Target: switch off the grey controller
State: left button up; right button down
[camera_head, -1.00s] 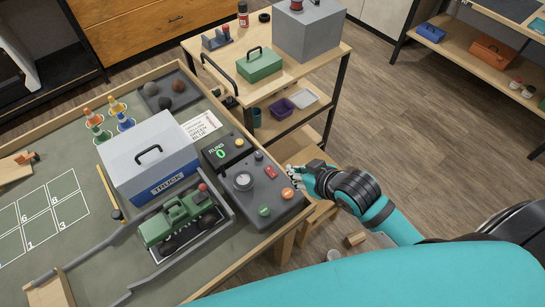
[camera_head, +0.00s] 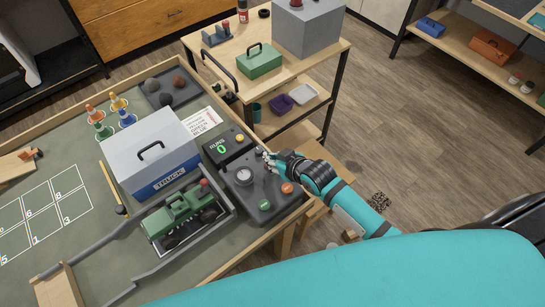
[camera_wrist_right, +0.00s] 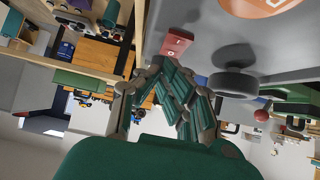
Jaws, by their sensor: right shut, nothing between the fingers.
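The grey controller (camera_head: 246,200) lies on the right side of the green-topped table. It has a round dial (camera_head: 243,177), an orange button (camera_head: 287,188) and a green button (camera_head: 265,205). My right gripper (camera_head: 267,156) is shut and empty over the controller's far right part, and its fingers hide the red parts there in the head view. In the right wrist view, a red rocker switch (camera_wrist_right: 176,43) shows on the grey panel just beyond the closed fingers (camera_wrist_right: 172,88). I cannot tell whether they touch. My left gripper is out of view.
A black "RUNS 0" box (camera_head: 228,147) sits behind the controller. A green truck (camera_head: 180,212) stands in a grey tray to its left, near a grey truck case (camera_head: 145,150). A wooden side table (camera_head: 225,60) stands behind.

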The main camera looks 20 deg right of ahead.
jog(key=shift+w+f, duration=0.1)
jog(key=shift+f, duration=0.1)
jog(key=shift+w+f, duration=0.1)
jog(key=shift+f, duration=0.1)
jog(key=shift+w+a+f+p, duration=0.15)
jog(key=shift+w+p, duration=0.05)
jog(key=shift+p, duration=0.35)
jog(key=shift+f, duration=0.2)
jog(key=shift+s, duration=0.15)
